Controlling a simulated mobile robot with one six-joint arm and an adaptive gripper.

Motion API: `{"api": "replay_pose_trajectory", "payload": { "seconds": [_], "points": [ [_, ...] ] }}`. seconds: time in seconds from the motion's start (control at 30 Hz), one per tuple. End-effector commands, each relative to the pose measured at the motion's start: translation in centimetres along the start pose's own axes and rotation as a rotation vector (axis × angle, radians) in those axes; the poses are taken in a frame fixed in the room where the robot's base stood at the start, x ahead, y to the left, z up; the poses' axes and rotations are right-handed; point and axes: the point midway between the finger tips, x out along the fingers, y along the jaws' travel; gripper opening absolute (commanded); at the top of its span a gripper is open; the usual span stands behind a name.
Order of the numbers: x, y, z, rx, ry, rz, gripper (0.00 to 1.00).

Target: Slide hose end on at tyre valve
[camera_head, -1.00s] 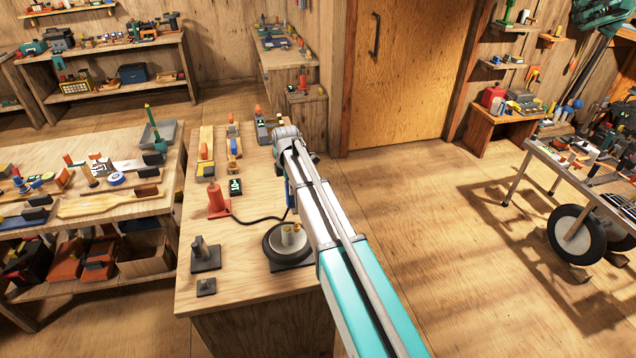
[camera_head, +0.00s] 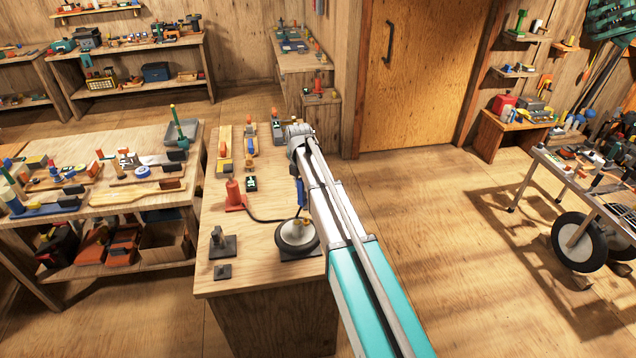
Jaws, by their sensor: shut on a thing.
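The tyre (camera_head: 281,236) is a dark wheel with a pale hub, lying on a dark base at the right front of the near bench. A small pale upright part stands near its hub; I cannot make out the valve clearly. A black hose (camera_head: 262,219) runs from an orange pump-like body (camera_head: 234,194) to just above the tyre, beside my arm. My gripper (camera_head: 301,208) is small and partly hidden by my arm, with a blue part showing above it. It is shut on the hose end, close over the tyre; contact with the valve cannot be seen.
Dark metal stands (camera_head: 222,243) are at the bench's front left. A small dark box (camera_head: 251,184) and several tools lie farther back. A cluttered table (camera_head: 110,207) is to the left. The floor (camera_head: 430,230) right of my arm is clear.

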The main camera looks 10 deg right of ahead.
Motion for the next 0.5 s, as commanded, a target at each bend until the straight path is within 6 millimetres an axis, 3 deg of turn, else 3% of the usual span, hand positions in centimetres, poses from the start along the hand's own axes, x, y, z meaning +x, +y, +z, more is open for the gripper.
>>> {"api": "replay_pose_trajectory", "payload": {
  "seconds": [0.5],
  "points": [
    [1.5,-0.5,0.6,0.011,0.0,0.007,0.0]
  ]
}}
